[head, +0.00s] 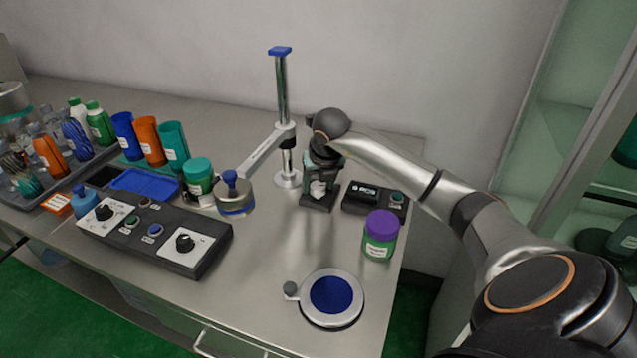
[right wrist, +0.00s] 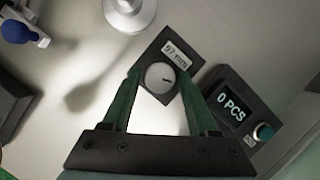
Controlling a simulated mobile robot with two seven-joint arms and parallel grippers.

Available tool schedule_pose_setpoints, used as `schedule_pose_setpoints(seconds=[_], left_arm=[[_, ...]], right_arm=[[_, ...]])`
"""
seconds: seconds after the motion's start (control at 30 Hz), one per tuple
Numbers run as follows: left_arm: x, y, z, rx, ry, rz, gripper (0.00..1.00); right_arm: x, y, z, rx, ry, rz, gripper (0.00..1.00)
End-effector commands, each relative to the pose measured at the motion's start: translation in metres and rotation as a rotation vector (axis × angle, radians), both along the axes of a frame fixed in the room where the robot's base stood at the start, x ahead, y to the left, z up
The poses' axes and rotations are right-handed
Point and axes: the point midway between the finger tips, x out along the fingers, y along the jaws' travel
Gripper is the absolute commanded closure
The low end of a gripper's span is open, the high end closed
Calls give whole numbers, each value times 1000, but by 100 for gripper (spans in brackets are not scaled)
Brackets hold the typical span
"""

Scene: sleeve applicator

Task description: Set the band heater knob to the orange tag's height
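The knob (right wrist: 160,77) is a round, light grey dial with a pale pointer mark, on a small dark unit whose display (right wrist: 177,54) reads 97 mm. In the head view this unit (head: 318,203) stands right of the metal post, partly hidden by my gripper. My right gripper (right wrist: 160,80) points down over the unit, its two green fingers apart on either side of the knob, with narrow gaps showing. The orange tag (head: 57,203) lies at the left, by the bottle tray; its print is too small to read. My left gripper is not in view.
A counter reading 0 PCS (right wrist: 234,108) stands close right of the knob unit. A post with a swing arm (head: 283,120) rises behind left. A purple-lidded jar (head: 381,235), a blue round pad (head: 332,295) and a control panel (head: 160,235) stand nearer.

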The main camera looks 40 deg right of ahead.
Motion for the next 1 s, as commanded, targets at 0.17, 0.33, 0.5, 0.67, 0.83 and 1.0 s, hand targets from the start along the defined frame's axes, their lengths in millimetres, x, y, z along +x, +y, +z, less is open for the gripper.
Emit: schedule_pose_setpoints(seconds=[0.17, 0.33, 0.5, 0.67, 0.83, 1.0], left_arm=[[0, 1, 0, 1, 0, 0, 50], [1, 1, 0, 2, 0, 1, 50], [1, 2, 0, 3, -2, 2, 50], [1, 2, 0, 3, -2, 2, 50], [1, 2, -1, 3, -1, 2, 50], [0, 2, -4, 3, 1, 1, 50]], right_arm=[[0, 0, 0, 0, 0, 0, 62], [0, 0, 1, 0, -1, 0, 81], [0, 0, 1, 0, -1, 0, 100], [0, 0, 1, 0, -1, 0, 100], [0, -1, 1, -1, 0, 21, 100], [0, -2, 0, -2, -1, 90, 100]])
